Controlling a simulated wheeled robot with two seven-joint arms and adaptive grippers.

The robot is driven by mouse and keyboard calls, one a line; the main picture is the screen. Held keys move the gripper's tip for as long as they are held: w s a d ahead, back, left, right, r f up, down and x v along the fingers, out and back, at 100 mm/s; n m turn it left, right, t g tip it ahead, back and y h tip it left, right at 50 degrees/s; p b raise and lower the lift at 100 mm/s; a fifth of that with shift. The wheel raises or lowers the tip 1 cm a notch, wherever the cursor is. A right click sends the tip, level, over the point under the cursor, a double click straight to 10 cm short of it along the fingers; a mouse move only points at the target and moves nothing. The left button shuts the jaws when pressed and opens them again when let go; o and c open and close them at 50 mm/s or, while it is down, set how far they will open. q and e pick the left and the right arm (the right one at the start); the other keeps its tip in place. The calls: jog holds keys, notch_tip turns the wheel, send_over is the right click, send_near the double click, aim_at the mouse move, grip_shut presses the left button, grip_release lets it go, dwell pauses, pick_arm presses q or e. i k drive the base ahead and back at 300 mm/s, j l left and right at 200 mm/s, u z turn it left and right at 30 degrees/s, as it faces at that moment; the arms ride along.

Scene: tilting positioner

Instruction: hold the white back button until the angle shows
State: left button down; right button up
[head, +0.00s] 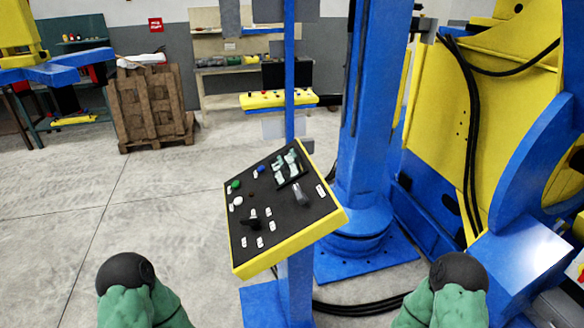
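A tilted control panel (275,220) with a black face and yellow sides stands in front of me on a blue post. A round white button (238,201) sits near its left edge, below a green button (236,184). I cannot read its label. A small display (289,167) at the panel's upper right shows pale green shapes, too small to read as an angle. Nothing touches the white button. My two green arms with black rounded caps show at the bottom left and bottom right, apart from the panel. Neither gripper is in view.
The panel also carries a blue button (259,169), a black knob (254,220) and a grey lever (301,195). A blue column (362,120) and the big yellow and blue positioner (490,130) stand to the right. Black cables lie on the floor. The left floor is clear.

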aim_at(238, 201)
jog(key=j+z, duration=0.1)
jog(key=z, duration=0.3)
jog(key=i+j+z, duration=0.1)
jog(key=z, duration=0.25)
jog(key=j+z, duration=0.25)
jog(key=j, duration=0.6)
jog(key=j+z, duration=0.25)
jog(key=j, duration=0.55)
jog(key=k+j+z, duration=0.25)
jog(key=j, duration=1.2)
jog(key=i+l, duration=0.35)
jog(key=i, duration=0.1)
